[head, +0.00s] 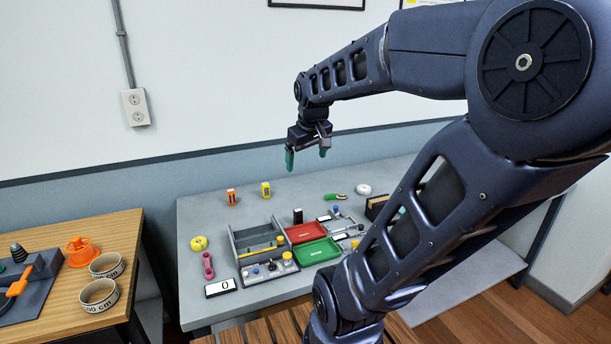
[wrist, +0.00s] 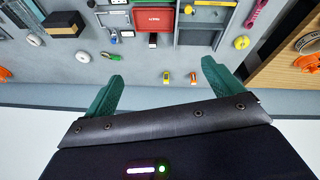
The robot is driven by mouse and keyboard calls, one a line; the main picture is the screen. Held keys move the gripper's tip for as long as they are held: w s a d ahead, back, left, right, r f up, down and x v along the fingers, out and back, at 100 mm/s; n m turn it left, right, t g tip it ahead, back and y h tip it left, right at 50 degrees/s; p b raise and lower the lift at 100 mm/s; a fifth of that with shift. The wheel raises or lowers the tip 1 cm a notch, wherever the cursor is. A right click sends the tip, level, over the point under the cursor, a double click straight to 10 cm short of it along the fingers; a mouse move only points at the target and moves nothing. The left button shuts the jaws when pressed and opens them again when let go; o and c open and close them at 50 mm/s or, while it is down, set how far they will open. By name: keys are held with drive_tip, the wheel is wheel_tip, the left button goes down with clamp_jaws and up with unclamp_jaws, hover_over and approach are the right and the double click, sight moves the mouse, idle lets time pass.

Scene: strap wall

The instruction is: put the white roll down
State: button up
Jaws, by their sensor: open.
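The white roll (head: 363,189) lies on the grey table (head: 215,208) near its back, right of the middle, in the head view. A small pale ring-like thing (wrist: 115,57) in the wrist view seems to be the same roll. My gripper (head: 306,158) is open, its two green fingers apart with nothing between them. It hangs above the back of the table, left of the roll and clear of it.
A red tray (head: 305,232), a green tray (head: 316,251) and a grey bin (head: 245,246) stand mid-table. Orange (head: 232,197) and yellow (head: 265,189) blocks stand at the back. A wooden table (head: 120,235) with several items is at the left.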

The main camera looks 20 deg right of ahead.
drive_tip(key=s+a+f+m, duration=0.1)
drive_tip(key=s+a+m, duration=0.1)
drive_tip(key=s, duration=0.5)
drive_tip(key=shift+s+a+f+m+y, duration=0.25)
drive_tip(key=shift+a+f+m+y, duration=0.1)
drive_tip(key=shift+a, duration=0.5)
